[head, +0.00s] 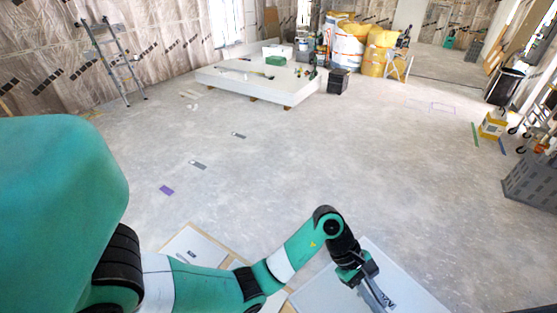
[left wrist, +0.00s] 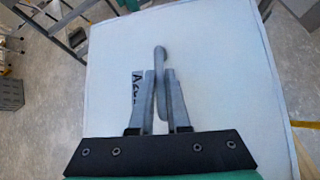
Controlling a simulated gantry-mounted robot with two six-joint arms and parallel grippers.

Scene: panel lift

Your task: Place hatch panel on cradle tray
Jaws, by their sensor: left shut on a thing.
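The hatch panel (head: 415,288) is a flat pale white board at the bottom right of the head view. It fills most of the left wrist view (left wrist: 220,60), with dark lettering beside a grey upright handle (left wrist: 160,55). My left gripper (head: 377,293) is over the panel. In the left wrist view its two fingers (left wrist: 160,98) are closed around the handle. A pale board with a wooden edge (head: 195,246), possibly the cradle tray, lies left of the panel, partly behind my arm. I cannot tell whether the panel touches the floor. My right gripper is out of view.
A low white platform (head: 225,80) with items on it stands at the back. A ladder (head: 113,60) leans at the back left. A grey crate (head: 532,182) stands at the right. The middle floor is open, with small flat markers on it.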

